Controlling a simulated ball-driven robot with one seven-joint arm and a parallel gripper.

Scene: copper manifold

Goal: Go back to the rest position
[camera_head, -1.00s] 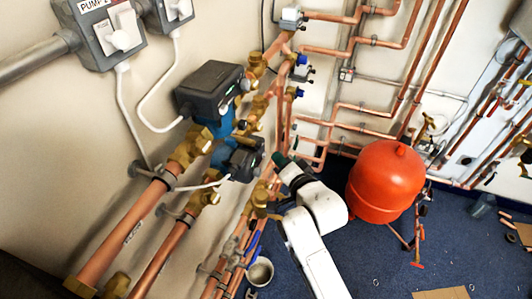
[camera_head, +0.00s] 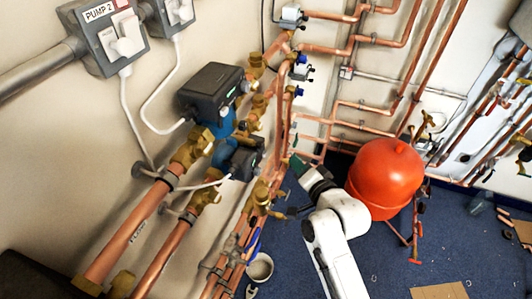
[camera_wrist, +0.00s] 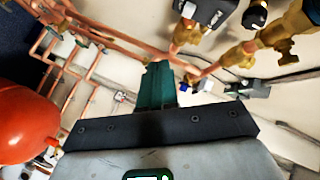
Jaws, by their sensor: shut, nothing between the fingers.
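My gripper (camera_head: 296,162) shows in the head view at the end of my white arm, in front of the copper pipework and left of the red vessel. In the wrist view its green fingers (camera_wrist: 157,86) are together, with nothing between them. Copper pipes and brass fittings lie beyond the fingertips. I cannot tell how far the fingertips are from the pipes.
The red vessel (camera_head: 385,175) stands close to the right of my arm and at the left edge of the wrist view (camera_wrist: 25,125). Pumps (camera_head: 210,90) and brass valves (camera_head: 195,147) line the left wall. A white bucket (camera_head: 260,268) stands on the blue floor (camera_head: 380,262), which is mostly clear at the front right.

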